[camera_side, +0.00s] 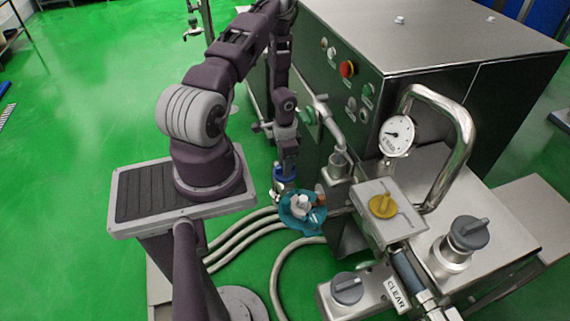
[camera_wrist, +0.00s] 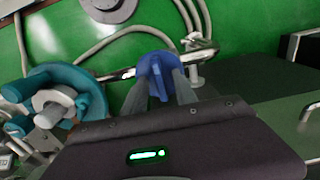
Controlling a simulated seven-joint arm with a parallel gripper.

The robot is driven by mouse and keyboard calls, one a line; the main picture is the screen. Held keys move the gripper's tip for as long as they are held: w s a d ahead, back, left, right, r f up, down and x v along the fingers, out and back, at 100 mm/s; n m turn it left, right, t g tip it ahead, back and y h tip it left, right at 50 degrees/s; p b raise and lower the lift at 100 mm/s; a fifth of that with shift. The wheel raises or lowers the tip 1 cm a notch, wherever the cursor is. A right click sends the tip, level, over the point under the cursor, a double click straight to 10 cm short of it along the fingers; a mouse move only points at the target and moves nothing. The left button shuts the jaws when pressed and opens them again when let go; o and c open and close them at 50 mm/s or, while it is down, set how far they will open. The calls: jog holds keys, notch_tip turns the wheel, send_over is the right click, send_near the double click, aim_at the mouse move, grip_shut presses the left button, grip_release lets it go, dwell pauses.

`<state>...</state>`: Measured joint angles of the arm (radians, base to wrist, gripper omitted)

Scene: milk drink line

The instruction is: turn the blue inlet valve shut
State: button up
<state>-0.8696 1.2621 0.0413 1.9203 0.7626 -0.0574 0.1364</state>
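The blue inlet valve (camera_wrist: 158,72) shows in the wrist view as a round blue handle with a raised bar, on a metal pipe. In the side view the blue valve (camera_side: 281,185) is small and partly hidden under my gripper (camera_side: 286,172), which points down at it. In the wrist view the two grey fingers of my gripper (camera_wrist: 160,88) stand on either side of the blue bar. Whether they press on it or leave small gaps I cannot tell. Nothing else is between the fingers.
A teal handwheel (camera_side: 297,219) with a white hub is close beside the blue valve; it also shows left in the wrist view (camera_wrist: 92,88). Grey hoses (camera_side: 236,234) run over the green floor. The steel machine cabinet (camera_side: 440,40) stands close on the right.

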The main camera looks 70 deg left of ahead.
notch_tip(320, 180, up, 7)
jog(key=shift+r, duration=0.1)
dwell(0.5)
jog(key=w+d+r+y, duration=0.1)
jog(key=w+r, duration=0.2)
jog(key=r, duration=0.4)
jog(key=w+d+r+y, duration=0.1)
jog(key=w+r, duration=0.2)
jog(key=r, duration=0.4)
jog(key=d+r+t+y, duration=0.1)
jog(key=d+r, duration=0.3)
jog(key=r, duration=0.2)
jog(key=d+r+t, duration=0.1)
jog(key=d+r, duration=0.3)
jog(key=r, duration=0.3)
jog(key=s+d+r+t+h, duration=0.1)
jog(key=s+d+r, duration=0.4)
jog(key=d, duration=0.3)
jog(key=s+d+r+t+h, duration=0.2)
jog(key=s+d+r, duration=0.3)
jog(key=s+d, duration=0.3)
jog(key=shift+s+d+t, duration=0.2)
jog(key=shift+d+t, duration=0.1)
jog(key=shift+d, duration=0.3)
jog(key=shift+r, duration=0.1)
